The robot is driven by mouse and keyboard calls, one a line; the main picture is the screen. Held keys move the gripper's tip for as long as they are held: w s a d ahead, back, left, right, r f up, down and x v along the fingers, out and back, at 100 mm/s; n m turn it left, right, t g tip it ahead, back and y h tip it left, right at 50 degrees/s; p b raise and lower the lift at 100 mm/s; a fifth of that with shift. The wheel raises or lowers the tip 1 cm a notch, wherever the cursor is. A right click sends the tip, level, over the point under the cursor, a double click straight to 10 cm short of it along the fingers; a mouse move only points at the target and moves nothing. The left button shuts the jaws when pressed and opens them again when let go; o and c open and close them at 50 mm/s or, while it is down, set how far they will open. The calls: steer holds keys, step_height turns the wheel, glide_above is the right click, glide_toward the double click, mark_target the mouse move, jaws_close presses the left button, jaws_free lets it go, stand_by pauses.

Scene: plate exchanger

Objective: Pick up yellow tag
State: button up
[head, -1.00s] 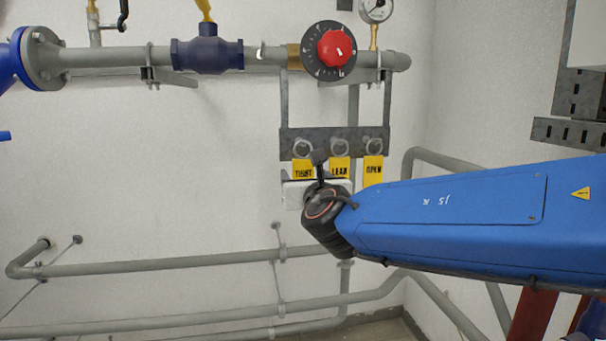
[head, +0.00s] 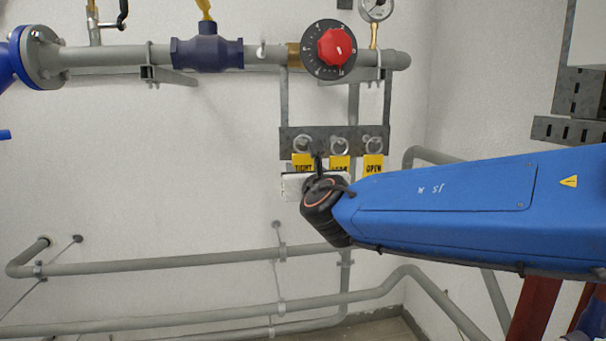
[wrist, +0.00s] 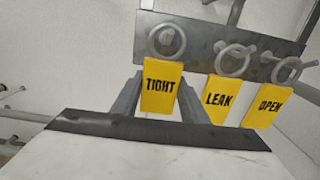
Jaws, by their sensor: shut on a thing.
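Three yellow tags hang from rings on a grey metal bracket on the wall. They read TIGHT (wrist: 162,87), LEAK (wrist: 218,99) and OPEN (wrist: 269,105), left to right. In the head view, the TIGHT tag (head: 303,161) and LEAK tag (head: 340,163) are partly covered at their lower ends by my arm and gripper, while the OPEN tag (head: 373,165) is mostly clear. My gripper (wrist: 161,100) is shut on the TIGHT tag, with a grey finger at each side of it. The tag's ring (wrist: 166,41) is still on the bracket (wrist: 205,38).
Above the bracket run a grey pipe (head: 110,57), a dark blue valve (head: 207,54), a red knob (head: 337,47) and a gauge (head: 377,9). Lower pipes (head: 160,266) cross the wall below. The wall left of the tags is bare.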

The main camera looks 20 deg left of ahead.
steer(key=shift+s+d+r, duration=0.15)
steer(key=shift+s+r, duration=0.15)
steer(key=v, duration=1.7)
steer(key=shift+s, duration=0.2)
steer(key=shift+x, duration=7.8)
